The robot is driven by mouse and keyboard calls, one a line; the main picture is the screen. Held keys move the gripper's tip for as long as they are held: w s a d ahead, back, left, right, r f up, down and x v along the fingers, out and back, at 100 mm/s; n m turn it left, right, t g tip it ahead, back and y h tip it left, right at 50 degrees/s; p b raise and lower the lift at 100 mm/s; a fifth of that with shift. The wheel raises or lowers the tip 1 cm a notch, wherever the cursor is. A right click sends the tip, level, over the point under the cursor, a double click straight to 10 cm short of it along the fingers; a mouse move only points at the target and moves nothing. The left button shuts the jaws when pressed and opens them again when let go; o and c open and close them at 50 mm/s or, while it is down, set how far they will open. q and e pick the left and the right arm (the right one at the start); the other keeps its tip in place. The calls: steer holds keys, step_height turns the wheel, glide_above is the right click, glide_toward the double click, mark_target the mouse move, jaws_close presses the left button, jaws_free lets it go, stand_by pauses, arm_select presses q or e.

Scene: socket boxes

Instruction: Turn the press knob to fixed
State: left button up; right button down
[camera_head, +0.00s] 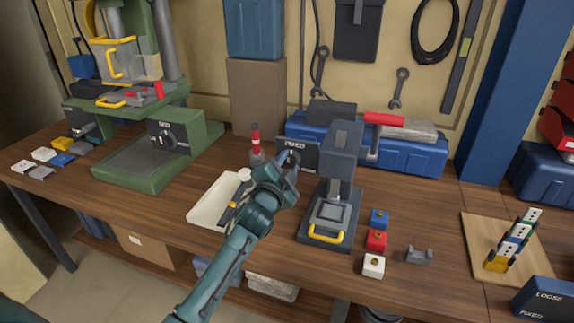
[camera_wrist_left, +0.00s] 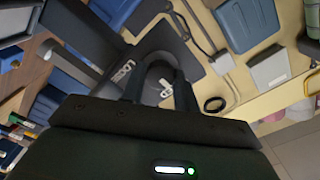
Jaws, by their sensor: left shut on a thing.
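The small dark press (camera_head: 343,165) stands at the middle of the bench. Its black panel (camera_head: 311,148), lettered with FIXED, sits at its left side. My left gripper (camera_head: 290,163) reaches up to this panel and is shut on the knob in front of it. In the left wrist view the two fingers (camera_wrist_left: 158,92) stand on either side of the dark round knob (camera_wrist_left: 158,74). White lettering and a white mark show on the panel close by. The fingers hide part of the knob, so I cannot tell its exact setting. My right gripper is in neither view.
A green machine (camera_head: 125,180) with its own knob panel stands at left. A white tray (camera_head: 210,203) lies left of my arm. Blue, red and white small blocks (camera_head: 376,240) sit right of the press. A wooden board (camera_head: 480,225) and a LOOSE/FIXED box (camera_head: 542,300) are at right.

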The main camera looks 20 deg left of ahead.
arm_select(q)
steer(key=o, duration=1)
steer(key=shift+c, duration=0.2)
steer(key=s+b, duration=0.1)
steer(key=s, duration=1.2)
steer(key=shift+a, duration=0.2)
steer(key=shift+s, duration=0.1)
